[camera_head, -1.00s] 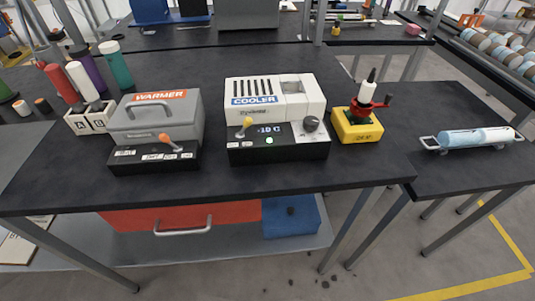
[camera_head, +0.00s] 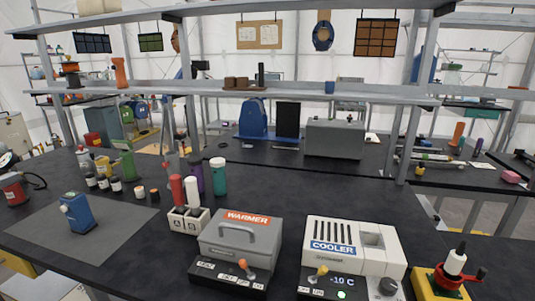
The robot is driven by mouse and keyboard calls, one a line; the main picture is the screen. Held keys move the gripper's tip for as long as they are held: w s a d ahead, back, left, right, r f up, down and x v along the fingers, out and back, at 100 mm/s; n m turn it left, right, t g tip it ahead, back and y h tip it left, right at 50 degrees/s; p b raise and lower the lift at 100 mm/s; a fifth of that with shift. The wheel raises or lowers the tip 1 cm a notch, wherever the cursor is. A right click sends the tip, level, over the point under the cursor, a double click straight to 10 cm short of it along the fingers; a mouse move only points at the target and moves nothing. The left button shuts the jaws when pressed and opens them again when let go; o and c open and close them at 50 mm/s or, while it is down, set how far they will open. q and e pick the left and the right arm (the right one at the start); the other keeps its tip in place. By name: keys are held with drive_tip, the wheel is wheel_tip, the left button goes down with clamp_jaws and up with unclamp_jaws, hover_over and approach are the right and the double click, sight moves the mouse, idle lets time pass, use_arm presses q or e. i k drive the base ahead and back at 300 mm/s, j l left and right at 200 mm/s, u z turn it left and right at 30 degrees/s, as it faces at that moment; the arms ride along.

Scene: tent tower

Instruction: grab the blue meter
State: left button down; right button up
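A small blue device with a pale knob or dial on its side (camera_head: 78,213), which looks like the blue meter, stands upright on a dark grey mat (camera_head: 120,242) at the left of the black table. Its face is too small to read. Neither of my grippers shows in the head view.
Bottles and small jars stand behind the mat. A white rack (camera_head: 188,225) holds colored tubes beside the grey warmer (camera_head: 240,241). The white cooler (camera_head: 350,246) and a yellow-based device (camera_head: 440,283) stand further right. Shelves (camera_head: 230,88) cross above the table's back. The mat around the blue device is mostly clear.

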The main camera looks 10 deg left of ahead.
sight(79, 215)
drive_tip(key=u, duration=1.8)
drive_tip(key=i+j+z, duration=0.7)
drive_tip(key=j, duration=0.3)
drive_tip(key=i+j+z, duration=0.2)
drive_tip(key=j, duration=0.2)
drive_tip(key=i+j+z, duration=0.25)
drive_tip(key=j, duration=0.15)
drive_tip(key=k, duration=0.1)
